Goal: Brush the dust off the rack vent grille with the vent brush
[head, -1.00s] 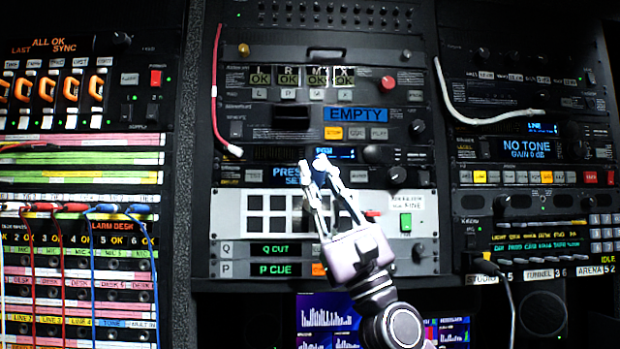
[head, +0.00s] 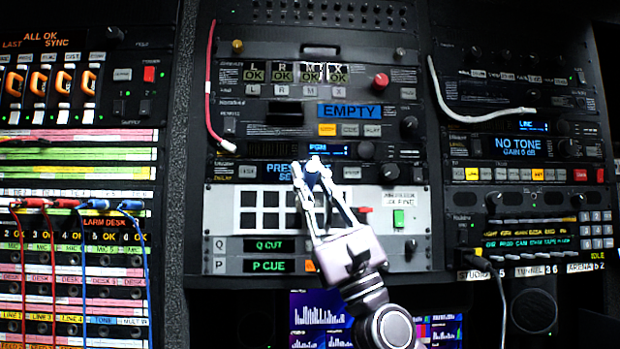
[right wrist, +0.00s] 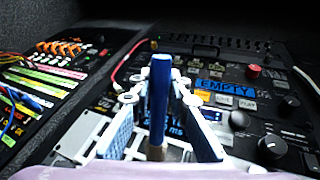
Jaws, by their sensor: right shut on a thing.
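My right gripper (head: 308,172) reaches up from the bottom of the head view to the middle rack. It is shut on a slim upright stick, which appears to be the vent brush (right wrist: 159,95). The stick is blue above and tan below in the right wrist view, and only a small blue part shows between the fingertips in the head view. A dark slotted strip (head: 262,148), probably the vent grille, lies left of a small blue display, up and left of the fingertips. I cannot make out dust or contact. My left gripper is out of view.
A white panel with dark square keys (head: 225,208) sits behind the fingers. A red cable (head: 211,95) hangs at the rack's left and a white cable (head: 440,95) at its right. Knobs stick out around the displays.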

